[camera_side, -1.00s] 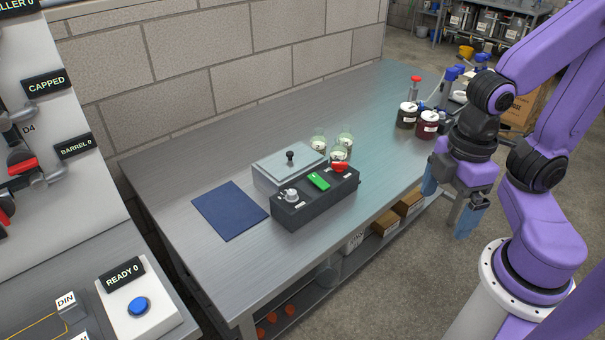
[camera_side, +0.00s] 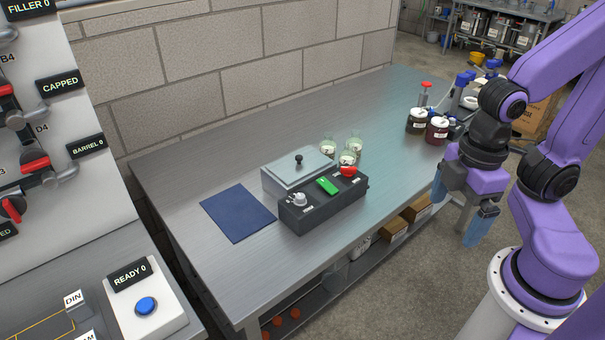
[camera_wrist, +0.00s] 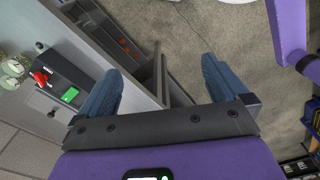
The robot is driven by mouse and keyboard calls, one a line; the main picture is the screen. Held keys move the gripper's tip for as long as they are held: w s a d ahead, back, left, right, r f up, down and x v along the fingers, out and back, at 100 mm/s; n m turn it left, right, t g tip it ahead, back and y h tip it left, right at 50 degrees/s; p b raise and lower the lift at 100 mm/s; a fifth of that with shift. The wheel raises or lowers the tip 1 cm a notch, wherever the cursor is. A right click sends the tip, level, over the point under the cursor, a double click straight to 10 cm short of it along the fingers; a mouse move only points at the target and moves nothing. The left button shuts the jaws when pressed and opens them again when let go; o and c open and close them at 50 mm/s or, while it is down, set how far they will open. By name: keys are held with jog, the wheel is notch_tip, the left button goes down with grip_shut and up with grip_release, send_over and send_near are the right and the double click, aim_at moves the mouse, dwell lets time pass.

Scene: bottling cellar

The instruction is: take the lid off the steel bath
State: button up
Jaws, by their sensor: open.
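The steel bath (camera_side: 275,182) stands on the metal bench behind a dark control box (camera_side: 323,205). Its flat grey lid (camera_side: 290,172) is on it, with a black knob (camera_side: 298,159) on top. My gripper (camera_side: 459,208) is off to the right, beyond the bench's front edge and well apart from the bath. Its blue fingers are spread with nothing between them. In the wrist view my gripper (camera_wrist: 160,66) is open over the bench edge and floor. The control box (camera_wrist: 65,85) shows there at the left; the bath behind it is hard to make out.
A dark blue mat (camera_side: 237,213) lies on clear bench left of the bath. Several small glass jars (camera_side: 347,158) stand close to the bath's right. Dark jars (camera_side: 437,130) and blue-capped bottles crowd the bench's far right end. A block wall runs behind.

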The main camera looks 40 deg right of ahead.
jog(key=c, duration=0.9)
jog(key=w+a+r+n, duration=0.2)
jog(key=w+a, duration=0.2)
jog(key=w, duration=0.7)
jog(key=w+a+r+n, duration=0.3)
jog(key=w+a, duration=0.1)
jog(key=w, duration=0.7)
jog(key=n+h, duration=0.2)
jog(key=n, duration=0.3)
send_over(299, 156)
jog(key=a, duration=0.1)
notch_tip(299, 156, down, 12)
jog(key=shift+s+a+f, duration=0.1)
jog(key=shift+a+f, duration=0.05)
jog(key=shift+t, duration=0.3)
jog(key=shift+d+f, duration=0.15)
jog(key=shift+f, duration=0.8)
jog(key=shift+d+f, duration=0.2)
jog(key=shift+f, duration=0.7)
jog(key=shift+d+f, duration=0.15)
jog(key=shift+f, duration=0.8)
